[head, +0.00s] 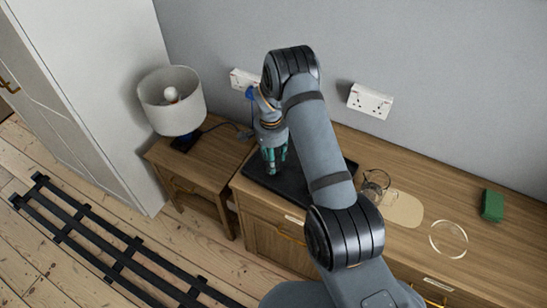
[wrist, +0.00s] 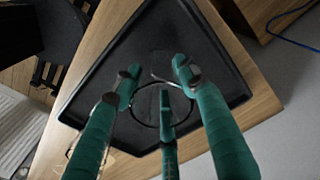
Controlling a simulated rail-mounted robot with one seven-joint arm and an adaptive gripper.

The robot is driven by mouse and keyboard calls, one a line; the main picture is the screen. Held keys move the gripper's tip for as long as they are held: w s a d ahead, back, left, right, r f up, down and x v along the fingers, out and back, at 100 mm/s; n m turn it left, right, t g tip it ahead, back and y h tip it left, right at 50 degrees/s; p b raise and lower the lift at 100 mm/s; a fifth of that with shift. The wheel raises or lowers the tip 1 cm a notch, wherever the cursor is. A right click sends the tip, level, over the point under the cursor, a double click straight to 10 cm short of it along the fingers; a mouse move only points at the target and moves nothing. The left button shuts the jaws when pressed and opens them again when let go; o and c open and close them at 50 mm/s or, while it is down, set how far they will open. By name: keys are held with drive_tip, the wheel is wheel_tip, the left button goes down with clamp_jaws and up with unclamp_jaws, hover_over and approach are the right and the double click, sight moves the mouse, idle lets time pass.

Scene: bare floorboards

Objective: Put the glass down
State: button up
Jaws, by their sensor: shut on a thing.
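My gripper (head: 272,156) is over the left end of the wooden cabinet, pointing down at a black tray (head: 288,187). In the wrist view its green fingers (wrist: 155,88) are closed around a clear glass, whose thin round rim (wrist: 134,116) shows between them. The tray (wrist: 150,40) lies directly below the glass. I cannot tell whether the glass touches the tray. In the head view the held glass is hard to make out, mostly hidden by the fingers.
Another clear glass vessel (head: 375,186) stands right of the tray, by a light wooden board (head: 404,212). A clear round dish (head: 448,239) and a green sponge (head: 492,205) are farther right. A lamp (head: 171,101) stands on a lower side table (head: 205,163) at left.

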drive_tip(key=shift+f, duration=0.2)
drive_tip(key=o, duration=1.4)
drive_tip(key=shift+c, duration=0.2)
drive_tip(key=shift+o, duration=0.3)
drive_tip(key=shift+r, duration=0.15)
drive_tip(key=shift+r+p, duration=0.25)
drive_tip(key=shift+p, duration=0.05)
drive_tip(key=shift+w+r+b, duration=0.1)
drive_tip(key=shift+r+b, duration=0.1)
drive_tip(key=shift+b, duration=0.25)
wheel_tip(320, 180, up, 11)
drive_tip(key=b, duration=0.3)
drive_tip(key=shift+s+a+r, duration=0.15)
drive_tip(key=shift+s+a, duration=0.05)
drive_tip(key=shift+s, duration=0.1)
